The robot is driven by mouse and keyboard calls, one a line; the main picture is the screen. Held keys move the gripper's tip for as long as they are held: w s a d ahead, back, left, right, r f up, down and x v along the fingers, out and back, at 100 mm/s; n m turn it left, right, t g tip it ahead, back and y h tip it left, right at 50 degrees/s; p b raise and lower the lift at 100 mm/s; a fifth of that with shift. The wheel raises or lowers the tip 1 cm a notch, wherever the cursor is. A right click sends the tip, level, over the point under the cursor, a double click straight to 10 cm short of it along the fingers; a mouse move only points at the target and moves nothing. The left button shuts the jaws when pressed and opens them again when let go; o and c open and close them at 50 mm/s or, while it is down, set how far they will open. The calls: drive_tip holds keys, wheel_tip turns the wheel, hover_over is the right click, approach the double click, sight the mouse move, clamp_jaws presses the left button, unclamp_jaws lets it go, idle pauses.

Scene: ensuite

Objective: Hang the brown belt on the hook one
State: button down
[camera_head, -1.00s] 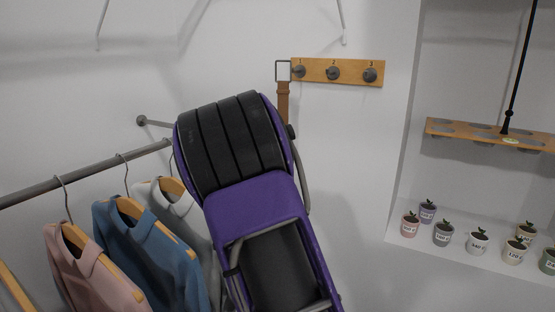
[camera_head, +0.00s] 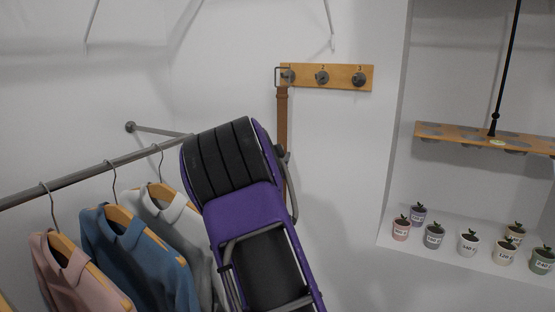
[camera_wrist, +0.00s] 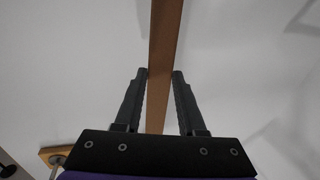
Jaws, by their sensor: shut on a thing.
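The brown belt (camera_head: 282,118) hangs straight down along the wall, its square metal buckle at the top. The buckle overlaps hook one (camera_head: 289,76), the leftmost knob on the wooden rack (camera_head: 340,76). I cannot tell whether the buckle is around the knob or only in front of it. In the wrist view my gripper (camera_wrist: 159,78) is shut on the belt strap (camera_wrist: 164,40), which runs between its two dark fingers. In the head view my purple arm hides most of the gripper and the lower belt. Part of the rack (camera_wrist: 50,153) shows at lower left in the wrist view.
A clothes rail (camera_head: 95,170) with pink, blue and grey shirts (camera_head: 130,248) is at left, close to my arm. At right, a niche holds several small potted plants (camera_head: 468,243) below a wooden shelf with holes (camera_head: 455,135). The wall below the rack is clear.

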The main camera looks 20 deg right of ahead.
drive_tip(key=shift+w+d, duration=0.2)
drive_tip(key=shift+d, duration=0.1)
drive_tip(key=shift+w+d+f+b, duration=0.2)
drive_tip(key=shift+f+b, duration=0.1)
drive_tip(key=shift+f, duration=0.1)
drive_tip(key=shift+w+d+f+b, duration=0.15)
drive_tip(key=shift+d+f+b, duration=0.1)
drive_tip(key=shift+f, duration=0.2)
drive_tip(key=shift+c, duration=2.1)
unclamp_jaws()
drive_tip(key=shift+s+a, duration=0.1)
drive_tip(key=shift+a, duration=0.05)
